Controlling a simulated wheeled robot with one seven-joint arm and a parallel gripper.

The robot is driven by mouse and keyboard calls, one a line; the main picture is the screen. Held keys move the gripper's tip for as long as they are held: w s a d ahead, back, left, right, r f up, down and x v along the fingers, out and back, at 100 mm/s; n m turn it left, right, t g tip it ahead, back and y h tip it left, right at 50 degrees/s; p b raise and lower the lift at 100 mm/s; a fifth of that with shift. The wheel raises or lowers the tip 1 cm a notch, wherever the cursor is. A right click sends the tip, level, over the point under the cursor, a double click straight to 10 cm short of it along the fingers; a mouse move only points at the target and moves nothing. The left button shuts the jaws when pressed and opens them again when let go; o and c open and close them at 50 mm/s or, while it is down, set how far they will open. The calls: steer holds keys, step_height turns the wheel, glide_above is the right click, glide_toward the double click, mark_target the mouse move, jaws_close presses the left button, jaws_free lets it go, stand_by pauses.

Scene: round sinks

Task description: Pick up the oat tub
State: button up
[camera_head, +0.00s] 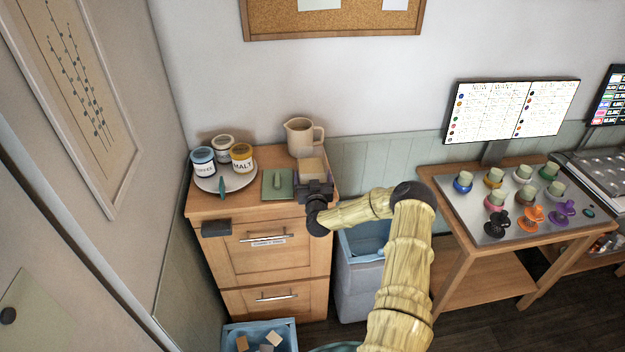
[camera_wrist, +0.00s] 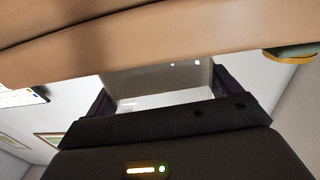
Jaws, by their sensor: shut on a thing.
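The oat tub (camera_head: 311,166) looks like a squarish clear-grey tub with a tan top, at the right of the wooden cabinet's top. My gripper (camera_head: 314,188) is at its near side and is shut on it. In the wrist view the tub (camera_wrist: 160,80) shows as a grey, see-through block between the two dark fingers. Its label is not visible, and I cannot tell whether its base touches the cabinet top.
A green board (camera_head: 277,184) lies just left of the tub, and a beige jug (camera_head: 302,138) stands behind it. A round tray (camera_head: 240,181) with jars, one marked MALT (camera_head: 242,158), is further left. A blue bin (camera_head: 368,240) stands right of the cabinet (camera_head: 265,255).

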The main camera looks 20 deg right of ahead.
step_height(320, 180, up, 9)
steer(key=b, duration=0.3)
steer(key=shift+r, duration=0.15)
stand_by(0.6)
stand_by(0.7)
